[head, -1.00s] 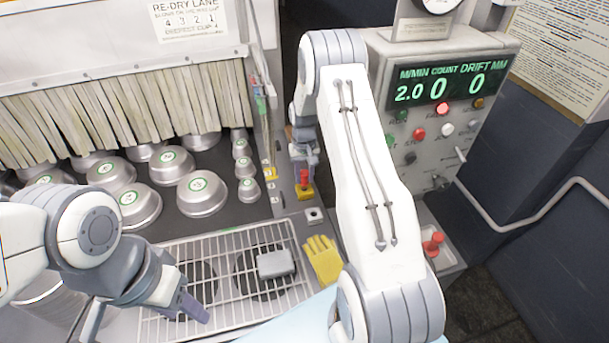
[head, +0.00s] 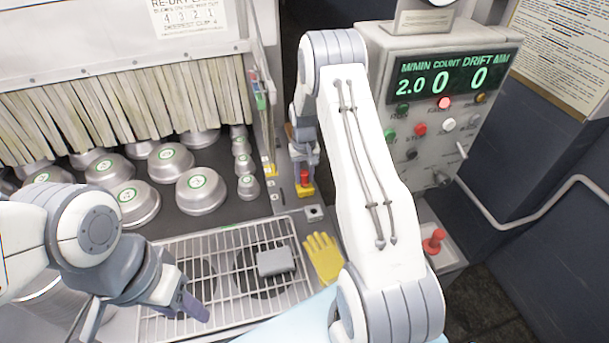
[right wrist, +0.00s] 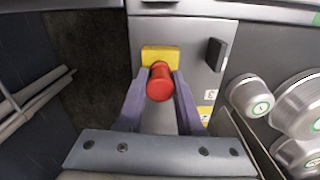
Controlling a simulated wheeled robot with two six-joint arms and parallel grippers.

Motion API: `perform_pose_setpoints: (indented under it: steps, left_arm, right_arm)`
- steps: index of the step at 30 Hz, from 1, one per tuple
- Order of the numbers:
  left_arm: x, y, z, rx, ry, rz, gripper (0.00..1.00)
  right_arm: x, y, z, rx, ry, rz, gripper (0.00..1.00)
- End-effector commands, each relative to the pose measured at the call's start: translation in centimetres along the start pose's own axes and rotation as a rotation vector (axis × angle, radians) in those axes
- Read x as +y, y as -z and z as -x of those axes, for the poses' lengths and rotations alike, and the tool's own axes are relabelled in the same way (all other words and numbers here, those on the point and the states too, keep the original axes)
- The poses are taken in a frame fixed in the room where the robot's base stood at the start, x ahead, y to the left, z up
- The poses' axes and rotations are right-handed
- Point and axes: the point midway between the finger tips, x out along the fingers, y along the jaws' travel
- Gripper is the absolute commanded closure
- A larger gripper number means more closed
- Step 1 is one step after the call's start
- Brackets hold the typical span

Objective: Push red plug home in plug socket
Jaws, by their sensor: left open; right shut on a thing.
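The red plug (head: 304,177) stands at the yellow block (head: 304,191) on the grey strip beside the pan belt. In the right wrist view the red plug (right wrist: 160,83) shows its round end, with the yellow block (right wrist: 154,54), which looks like the plug socket, just beyond it. My right gripper (right wrist: 161,88) is shut on the red plug, one purple finger on each side. How deep the plug sits in the block cannot be told. My left gripper (head: 196,305) is open and empty over the wire rack at the lower left.
Several round metal pans (head: 200,190) stand on the dark belt at left. A wire rack (head: 226,243) with a grey block (head: 275,262) lies in front. A yellow glove (head: 323,258) is beside it. Another red knob-like piece (head: 433,242) sits in a tray at right, below the control panel (head: 440,130).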

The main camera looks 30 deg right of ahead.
Motion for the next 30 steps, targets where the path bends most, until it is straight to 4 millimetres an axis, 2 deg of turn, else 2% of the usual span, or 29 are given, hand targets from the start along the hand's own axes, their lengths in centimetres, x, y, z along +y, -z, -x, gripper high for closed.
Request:
perform_pose_setpoints:
  steps: [25, 26, 27, 28, 30]
  left_arm:
    - [-0.05, -0.04, -0.74, 0.0, 0.0, 0.0, 0.5]
    - [-0.05, -0.04, -0.74, 0.0, 0.0, 0.0, 0.5]
    - [-0.05, -0.04, -0.74, 0.0, 0.0, 0.0, 0.5]
    - [-0.05, -0.04, -0.74, 0.0, 0.0, 0.0, 0.5]
    - [-0.05, -0.04, -0.74, 0.0, 0.0, 0.0, 0.5]
  right_arm:
    - [0.0, 0.03, -1.0, 0.001, 0.0, 0.0, 1.0]
    - [0.0, 0.04, -0.99, 0.001, 0.0, 0.0, 0.53]
    - [0.0, 0.04, -0.99, 0.001, 0.0, 0.0, 0.38]
    - [0.0, 0.04, -0.99, 0.001, 0.0, 0.0, 0.3]
    - [-0.01, 0.03, -0.99, 0.001, 0.0, 0.0, 0.3]
